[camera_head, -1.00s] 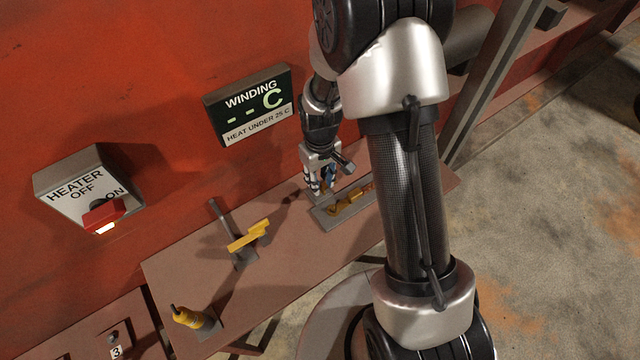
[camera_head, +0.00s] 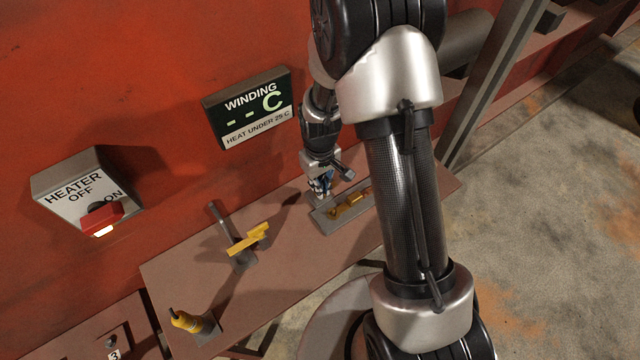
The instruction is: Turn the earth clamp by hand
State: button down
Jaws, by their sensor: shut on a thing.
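A brass-yellow piece, which looks like the earth clamp (camera_head: 350,203), lies at the shallow grey tray (camera_head: 328,225) on the brown bench. My gripper (camera_head: 321,192) points down at the tray's left end, right beside the yellow piece. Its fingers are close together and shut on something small. The grip itself is mostly hidden by the fingers, so I cannot see exactly which part is held. My arm covers the tray's right side.
A yellow-handled lever (camera_head: 249,240) stands on the bench left of the tray. A yellow-and-black handle (camera_head: 188,322) is at the bench's front left.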

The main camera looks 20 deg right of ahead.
dwell(0.4)
jog(key=m, duration=0.5)
jog(key=shift+w+a+p, duration=0.1)
jog(key=shift+a+p, duration=0.1)
jog(key=shift+p, duration=0.2)
jog(key=m, duration=0.5)
jog(key=shift+w+a+r+m, duration=0.1)
jog(key=shift+m, duration=0.3)
jog(key=m, duration=0.3)
jog(key=m+p, duration=0.1)
jog(key=m, duration=0.3)
jog(key=shift+w+a, duration=0.15)
jog(key=shift+w, duration=0.05)
jog(key=c, duration=1.8)
grip_release()
jog(key=shift+s, duration=0.15)
notch_tip(320, 180, up, 12)
